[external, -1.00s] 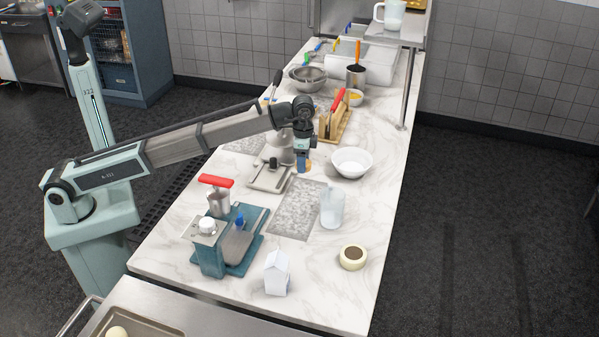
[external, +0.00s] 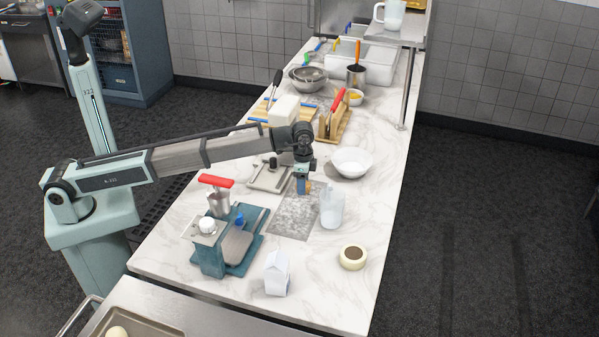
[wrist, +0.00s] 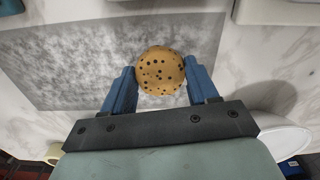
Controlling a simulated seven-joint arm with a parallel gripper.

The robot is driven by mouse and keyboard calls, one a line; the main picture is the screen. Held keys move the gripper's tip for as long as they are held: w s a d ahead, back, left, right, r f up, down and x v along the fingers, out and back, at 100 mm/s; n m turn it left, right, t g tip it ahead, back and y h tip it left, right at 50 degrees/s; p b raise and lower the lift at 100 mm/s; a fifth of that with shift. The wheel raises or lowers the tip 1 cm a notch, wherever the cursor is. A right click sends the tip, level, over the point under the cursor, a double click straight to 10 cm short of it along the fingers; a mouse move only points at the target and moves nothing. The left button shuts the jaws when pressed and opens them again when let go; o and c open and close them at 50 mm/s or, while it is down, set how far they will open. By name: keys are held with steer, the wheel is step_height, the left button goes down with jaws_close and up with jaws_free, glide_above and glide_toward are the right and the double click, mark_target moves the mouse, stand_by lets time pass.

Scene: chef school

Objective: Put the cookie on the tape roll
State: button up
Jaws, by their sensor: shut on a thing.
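My gripper (external: 303,186) is shut on the cookie, above the far end of a grey speckled mat. In the wrist view the cookie (wrist: 161,71), round and tan with dark chips, sits between the two blue fingers (wrist: 160,88). In the external view only a small orange-brown bit of it shows at the fingertips. The tape roll (external: 353,257), a cream ring with a dark centre, lies flat near the right edge of the counter, apart from the gripper and nearer the camera. A cream edge at the lower left of the wrist view looks like the tape roll.
A translucent jug (external: 332,207) stands between gripper and tape roll. A white bowl (external: 351,162) is right of the gripper. A milk carton (external: 277,273) and a blue-based device (external: 225,245) stand nearer. The counter around the tape roll is clear.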

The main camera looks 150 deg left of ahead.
steer(key=shift+f, duration=0.2)
steer(key=o, duration=1)
steer(key=shift+o, duration=0.2)
step_height(320, 180, up, 13)
steer(key=shift+w+f, duration=0.2)
steer(key=shift+o, duration=0.5)
steer(key=shift+r, duration=0.6)
